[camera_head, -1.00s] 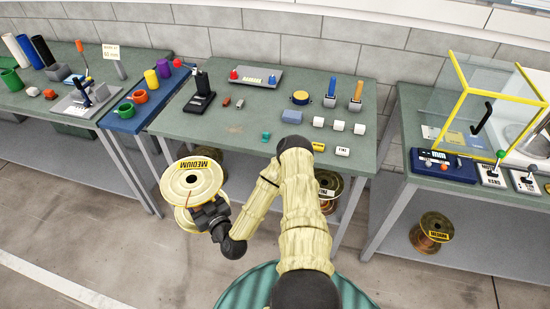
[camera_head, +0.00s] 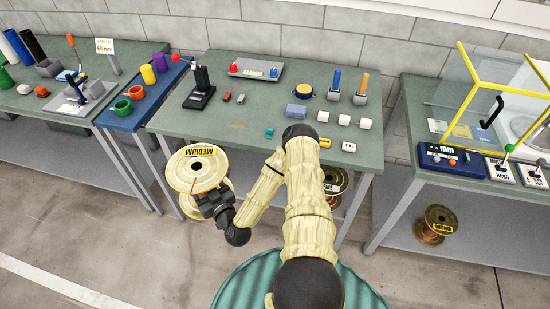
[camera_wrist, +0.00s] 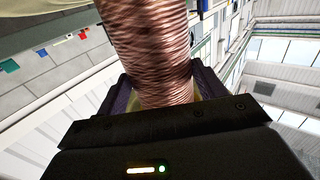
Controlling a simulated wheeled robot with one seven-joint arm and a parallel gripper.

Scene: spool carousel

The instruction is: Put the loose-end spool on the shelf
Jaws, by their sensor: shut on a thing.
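A pale-flanged spool (camera_head: 183,178) with a yellow MEDIUM label is held in front of the middle table, with its round flange facing up. My gripper (camera_head: 215,203) is shut on it from the lower right. In the wrist view, its copper-coloured winding (camera_wrist: 150,45) sits between the two dark fingers. A thin reddish line shows by the flange, but I cannot tell whether it is a loose wire end. A grey lower shelf (camera_head: 485,238) runs under the right table, with a copper spool (camera_head: 437,222) labelled MEDIUM on it. Another spool (camera_head: 334,183) stands under the middle table, partly hidden by my arm.
The middle table (camera_head: 235,125) carries small blocks, rolls and a tray. The right table holds a yellow-framed clear enclosure (camera_head: 470,130) and control boxes. Table legs (camera_head: 393,215) stand between the shelf areas. The floor (camera_head: 90,235) at the left front is open.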

